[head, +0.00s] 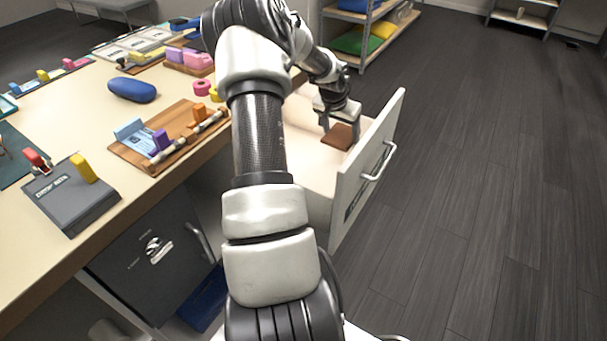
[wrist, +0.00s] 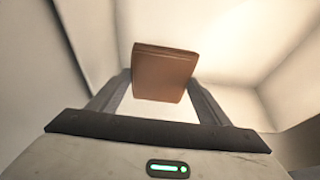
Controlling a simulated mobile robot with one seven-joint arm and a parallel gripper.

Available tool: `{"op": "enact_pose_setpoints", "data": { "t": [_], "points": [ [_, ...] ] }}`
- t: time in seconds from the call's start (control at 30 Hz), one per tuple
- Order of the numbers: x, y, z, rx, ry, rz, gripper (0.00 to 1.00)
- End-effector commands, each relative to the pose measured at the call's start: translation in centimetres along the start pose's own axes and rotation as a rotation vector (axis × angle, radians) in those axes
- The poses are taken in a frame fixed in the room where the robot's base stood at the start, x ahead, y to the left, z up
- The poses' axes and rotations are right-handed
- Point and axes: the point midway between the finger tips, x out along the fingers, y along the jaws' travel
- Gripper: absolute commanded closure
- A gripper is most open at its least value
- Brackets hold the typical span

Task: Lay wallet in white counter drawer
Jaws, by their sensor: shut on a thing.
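The wallet is a brown, flat, box-shaped piece (head: 338,136), seen in the head view inside the open white drawer (head: 352,190). My gripper (head: 341,124) reaches down into the drawer and is shut on the wallet. In the wrist view the wallet (wrist: 165,72) sits between the two fingertips of my gripper (wrist: 163,85), with pale drawer walls around it. I cannot tell whether the wallet touches the drawer floor. My arm hides the left part of the drawer in the head view.
The counter (head: 75,110) on the left carries a wooden tray (head: 175,140), a blue case (head: 132,89) and a dark grey box (head: 72,195). A dark locked-looking door (head: 150,255) is below it. A shelf rack (head: 365,30) stands behind. The floor (head: 480,180) at right is clear.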

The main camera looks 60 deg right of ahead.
Motion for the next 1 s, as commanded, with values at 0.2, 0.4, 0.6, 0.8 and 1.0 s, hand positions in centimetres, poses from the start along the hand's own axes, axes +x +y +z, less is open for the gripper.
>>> {"op": "enact_pose_setpoints", "data": {
  "t": [0.2, 0.4, 0.6, 0.8, 1.0],
  "points": [
    [2.9, 0.0, 1.3, -0.002, -0.002, 0.002, 0.52],
    [5.2, 0.0, 2.1, 0.000, 0.000, 0.000, 0.52],
    [7.9, 0.1, 3.3, 0.000, -0.002, 0.001, 0.52],
    [9.4, -0.1, 3.9, 0.000, 0.001, -0.001, 0.52],
    [9.4, -0.1, 3.9, -0.001, 0.001, -0.001, 0.52]
  ]
}}
